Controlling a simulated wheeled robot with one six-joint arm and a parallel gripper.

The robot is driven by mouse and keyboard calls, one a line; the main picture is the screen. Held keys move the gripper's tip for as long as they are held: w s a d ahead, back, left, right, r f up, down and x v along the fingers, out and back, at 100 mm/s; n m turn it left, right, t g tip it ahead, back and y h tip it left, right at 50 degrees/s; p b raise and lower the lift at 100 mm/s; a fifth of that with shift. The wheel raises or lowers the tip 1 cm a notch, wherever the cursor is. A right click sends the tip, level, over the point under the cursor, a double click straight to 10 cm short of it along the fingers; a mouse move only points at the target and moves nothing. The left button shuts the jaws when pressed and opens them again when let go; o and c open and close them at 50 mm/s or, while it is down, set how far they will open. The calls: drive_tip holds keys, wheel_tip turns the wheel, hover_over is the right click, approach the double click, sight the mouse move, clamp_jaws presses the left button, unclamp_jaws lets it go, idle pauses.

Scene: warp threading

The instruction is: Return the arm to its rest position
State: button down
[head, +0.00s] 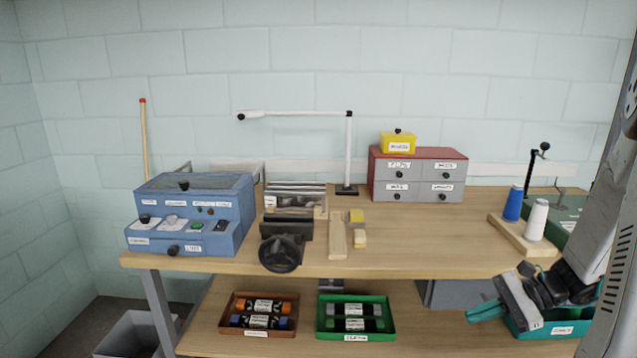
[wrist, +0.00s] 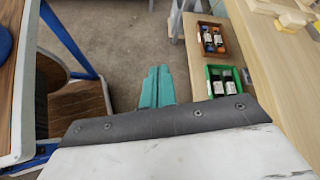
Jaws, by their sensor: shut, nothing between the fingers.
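My gripper (head: 487,312) is at the lower right in the head view, in front of the bench's right part and beside a teal tray on the lower shelf. Its teal fingers are together and empty. In the wrist view the closed fingers (wrist: 156,87) point out over the grey floor, with the bench to their right. My arm comes in from the right edge of the head view.
Brown (head: 257,333) and green (head: 356,335) trays lie on the lower shelf. A blue-framed piece of furniture (wrist: 70,40) stands left in the wrist view.

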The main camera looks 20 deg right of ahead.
drive_tip(key=s+a+r+n+g+h, duration=0.1)
drive_tip(key=s+a+r+n+h, duration=0.4)
drive_tip(key=s+a+r+n, duration=0.2)
drive_tip(key=s+a+r+n+g+h, duration=0.2)
drive_tip(key=s+a+r+n+h, duration=0.4)
drive_tip(key=a+r+n, duration=0.4)
drive_tip(key=s+a+n, duration=0.1)
drive_tip(key=a, duration=0.2)
drive_tip(key=shift+s+a+r, duration=0.2)
drive_tip(key=shift+a+r, duration=0.05)
